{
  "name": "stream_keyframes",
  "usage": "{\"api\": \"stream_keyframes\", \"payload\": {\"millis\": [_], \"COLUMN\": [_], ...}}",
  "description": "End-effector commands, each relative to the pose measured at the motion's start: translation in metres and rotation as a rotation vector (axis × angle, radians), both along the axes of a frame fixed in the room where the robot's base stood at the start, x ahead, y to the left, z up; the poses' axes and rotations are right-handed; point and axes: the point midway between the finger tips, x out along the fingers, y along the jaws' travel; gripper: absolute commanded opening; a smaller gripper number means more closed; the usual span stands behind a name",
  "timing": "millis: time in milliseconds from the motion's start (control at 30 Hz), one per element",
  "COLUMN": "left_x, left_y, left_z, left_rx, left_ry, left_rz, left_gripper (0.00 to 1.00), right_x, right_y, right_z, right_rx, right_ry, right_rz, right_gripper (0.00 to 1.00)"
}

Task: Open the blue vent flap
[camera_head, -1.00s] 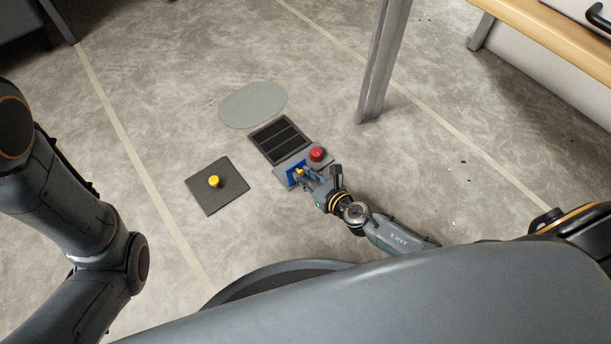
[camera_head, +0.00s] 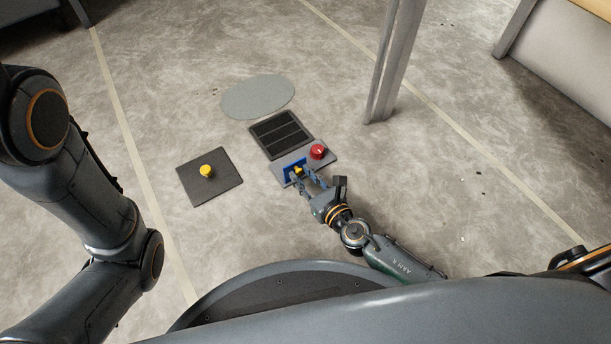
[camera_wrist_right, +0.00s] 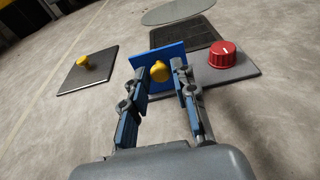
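The blue vent flap (camera_head: 289,166) sits on a grey plate beside the dark slatted vent. In the right wrist view the flap (camera_wrist_right: 148,60) stands tilted up, with a yellow knob (camera_wrist_right: 159,71) on its near face. My right gripper (camera_head: 308,184) reaches the flap from the lower right. In the right wrist view its two fingers (camera_wrist_right: 162,88) are spread on either side of the yellow knob, with gaps between; I see no contact. Part of the flap is hidden behind the fingers. My left arm is at the left edge of the head view; its gripper is out of frame.
A red knob (camera_head: 317,151) stands on the same grey plate (camera_head: 328,158), right of the flap. The slatted vent (camera_head: 281,134) and a flat grey disc (camera_head: 258,97) lie behind. A dark square plate (camera_head: 225,185) with a yellow knob (camera_head: 206,171) lies left. A metal leg (camera_head: 390,70) stands behind right.

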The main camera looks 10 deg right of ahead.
Motion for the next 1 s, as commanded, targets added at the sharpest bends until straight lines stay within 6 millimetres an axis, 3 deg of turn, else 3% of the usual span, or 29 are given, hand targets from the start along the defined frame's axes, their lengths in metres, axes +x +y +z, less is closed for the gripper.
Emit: {"api": "stream_keyframes", "payload": {"millis": [367, 800, 1000], "left_x": [0.001, 0.000, 0.000], "left_y": [0.000, 0.000, -0.001], "left_z": [-0.001, -0.001, -0.001], "left_rx": [0.004, 0.004, 0.003], "left_ry": [0.001, 0.001, 0.000], "left_rz": [0.005, 0.003, 0.002], "left_gripper": [0.51, 0.51, 0.51], "right_x": [-0.002, -0.060, -0.069], "right_y": [-0.001, -0.022, -0.025], "right_z": [0.000, 0.013, 0.016], "right_rx": [-0.001, -0.002, 0.000], "right_ry": [0.000, 0.001, 0.000], "right_rz": [0.001, 0.001, 0.000], "right_gripper": [0.44, 0.44, 0.44]}}
